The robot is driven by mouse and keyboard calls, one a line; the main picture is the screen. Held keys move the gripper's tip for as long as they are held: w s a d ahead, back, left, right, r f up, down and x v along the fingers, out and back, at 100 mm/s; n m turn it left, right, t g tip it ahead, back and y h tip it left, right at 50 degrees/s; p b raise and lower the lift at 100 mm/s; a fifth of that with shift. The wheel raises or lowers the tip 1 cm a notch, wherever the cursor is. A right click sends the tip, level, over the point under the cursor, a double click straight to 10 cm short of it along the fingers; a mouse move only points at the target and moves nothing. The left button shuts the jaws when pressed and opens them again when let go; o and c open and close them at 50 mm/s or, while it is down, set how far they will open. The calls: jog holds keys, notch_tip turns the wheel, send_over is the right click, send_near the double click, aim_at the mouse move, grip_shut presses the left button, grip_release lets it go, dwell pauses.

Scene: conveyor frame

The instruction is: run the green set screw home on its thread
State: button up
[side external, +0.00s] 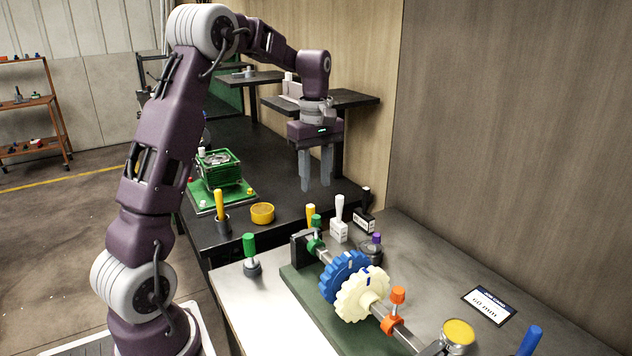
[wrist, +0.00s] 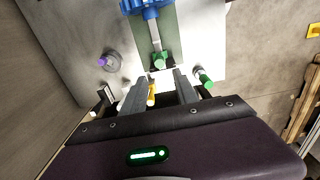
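The green set screw (side external: 316,221) stands upright in a green collar (side external: 315,244) near the far end of the shaft. The green collar also shows in the wrist view (wrist: 160,60), just beyond my fingertips. How deep the screw sits in its thread cannot be told. My gripper (side external: 316,186) points down above the dark bench, behind and above the green screw, clear of it. Its two fingers are apart with nothing held between them; they show in the wrist view (wrist: 161,76) too.
The shaft carries a blue gear (side external: 345,275), a cream gear (side external: 362,293) and an orange collar with its screw (side external: 398,296). A separate green-topped peg (side external: 249,243) stands left. A white-handled block (side external: 339,225), black block (side external: 364,221) and purple-knobbed piece (side external: 376,241) crowd the right.

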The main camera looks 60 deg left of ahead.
aim_at(316, 216)
notch_tip(316, 216, down, 9)
jog(key=shift+f, duration=0.1)
grip_shut()
jog(key=n, duration=0.4)
jog(key=shift+d+n, duration=0.1)
jog(key=shift+n, duration=0.2)
jog(key=n, duration=0.4)
jog(key=shift+n, duration=0.4)
jog(key=n, duration=0.5)
jog(key=shift+w, duration=0.1)
jog(key=n, duration=0.9)
jog(key=shift+n, duration=0.3)
jog(key=n, duration=0.4)
jog(key=shift+n, duration=1.3)
jog(key=n, duration=0.3)
jog(key=shift+n, duration=0.3)
jog(key=shift+c, duration=0.2)
grip_release()
